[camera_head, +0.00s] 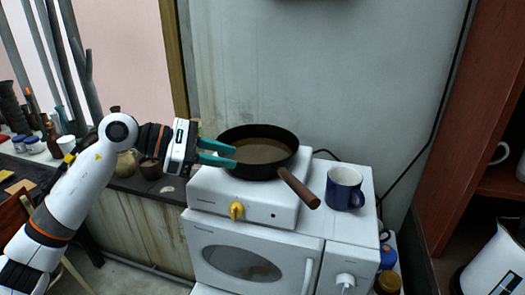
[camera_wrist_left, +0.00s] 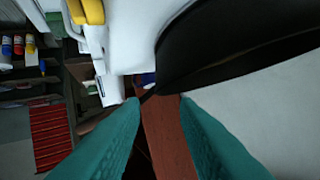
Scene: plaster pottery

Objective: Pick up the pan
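The pan (camera_head: 262,151) is black with a brown handle (camera_head: 299,188) that points to the front right. It rests on the white hot plate (camera_head: 262,207). My left gripper (camera_head: 236,156) has teal fingers and is at the pan's left rim, away from the handle. Its fingers overlap the rim in the head view, and I cannot tell if they touch it. In the left wrist view the fingers (camera_wrist_left: 160,105) are apart, with a gap between them, and the dark pan side (camera_wrist_left: 215,45) crosses the top right. My right gripper is in neither view.
A blue mug (camera_head: 344,187) stands right of the pan on the white microwave (camera_head: 243,258). The hot plate has a yellow knob (camera_head: 236,211). A wall rises close behind. A red-brown cabinet (camera_head: 472,135) stands at the right. Pots and bottles crowd the left bench.

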